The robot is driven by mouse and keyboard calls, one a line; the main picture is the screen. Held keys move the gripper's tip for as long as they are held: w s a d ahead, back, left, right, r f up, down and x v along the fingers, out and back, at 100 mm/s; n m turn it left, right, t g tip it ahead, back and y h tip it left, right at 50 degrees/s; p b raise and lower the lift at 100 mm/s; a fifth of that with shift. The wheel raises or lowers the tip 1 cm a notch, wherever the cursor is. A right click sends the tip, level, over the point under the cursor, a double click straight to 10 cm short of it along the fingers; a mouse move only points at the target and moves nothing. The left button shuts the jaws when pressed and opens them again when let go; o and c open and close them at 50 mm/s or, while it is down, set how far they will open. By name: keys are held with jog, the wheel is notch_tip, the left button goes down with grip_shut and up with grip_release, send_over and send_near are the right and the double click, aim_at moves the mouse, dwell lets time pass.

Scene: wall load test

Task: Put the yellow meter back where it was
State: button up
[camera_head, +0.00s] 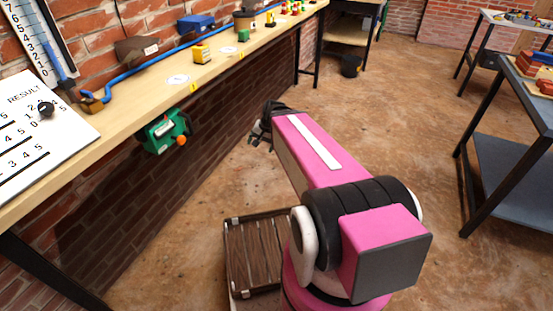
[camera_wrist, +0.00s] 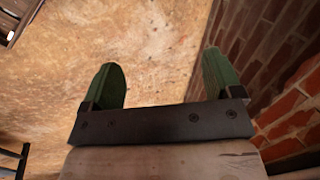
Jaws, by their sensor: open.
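The yellow meter (camera_head: 201,53) is a small yellow block with a dark and pale face. It stands on the wooden wall bench (camera_head: 140,95), behind and to the right of a white round spot (camera_head: 178,79). My gripper (camera_head: 257,136) is low in front of the bench, to the right of and well apart from the meter. In the wrist view my gripper (camera_wrist: 162,72) has its two green fingers spread, with nothing between them. The wrist view shows floor and brick wall, not the meter.
A blue hose (camera_head: 150,62) runs along the back of the bench. A green device (camera_head: 165,131) hangs at its front edge. A green block (camera_head: 243,35) stands right of the meter. A slatted wooden crate (camera_head: 254,255) is on the floor. A table (camera_head: 500,150) stands right.

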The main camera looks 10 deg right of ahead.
jog(key=s+d+f+n+g+h, duration=0.1)
jog(key=s+d+f+n+h, duration=0.2)
jog(key=s+d+n, duration=0.1)
jog(key=shift+s+d+f+n+g, duration=0.4)
jog(key=shift+s+d, duration=0.15)
jog(key=shift+s, duration=0.5)
